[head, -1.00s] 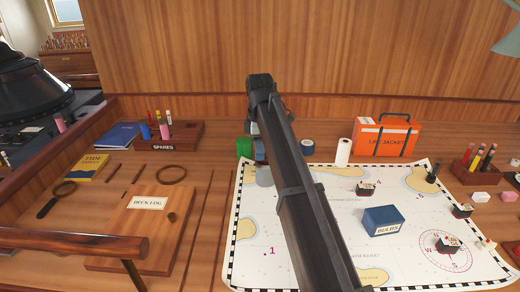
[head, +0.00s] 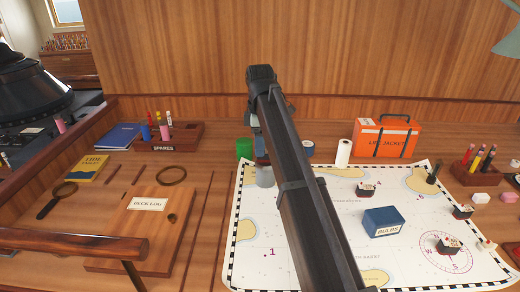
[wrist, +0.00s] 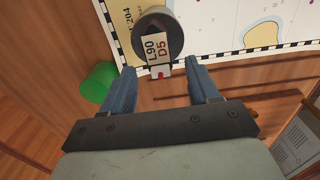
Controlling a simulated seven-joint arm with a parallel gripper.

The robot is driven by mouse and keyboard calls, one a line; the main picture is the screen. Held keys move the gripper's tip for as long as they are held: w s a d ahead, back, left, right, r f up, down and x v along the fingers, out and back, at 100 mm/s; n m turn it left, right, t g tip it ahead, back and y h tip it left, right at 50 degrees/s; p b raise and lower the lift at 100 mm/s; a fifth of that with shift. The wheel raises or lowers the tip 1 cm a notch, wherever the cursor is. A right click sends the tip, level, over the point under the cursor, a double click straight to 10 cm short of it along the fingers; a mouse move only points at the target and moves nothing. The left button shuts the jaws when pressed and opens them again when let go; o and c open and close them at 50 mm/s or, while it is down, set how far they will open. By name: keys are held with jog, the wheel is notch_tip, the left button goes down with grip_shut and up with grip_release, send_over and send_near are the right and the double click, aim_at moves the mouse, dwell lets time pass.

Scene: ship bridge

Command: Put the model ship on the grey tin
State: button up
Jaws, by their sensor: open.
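The grey tin (head: 265,180) stands at the upper left of the chart, partly behind my arm in the head view. In the wrist view its round dark top (wrist: 150,27) shows at the upper middle. The arm mostly hides the ship in the head view.
The blue BULBS box (head: 382,221) and other model ships (head: 462,212) sit on the chart (head: 310,255).

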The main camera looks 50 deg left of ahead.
notch_tip(320, 180, up, 9)
jog(key=shift+r, duration=0.15)
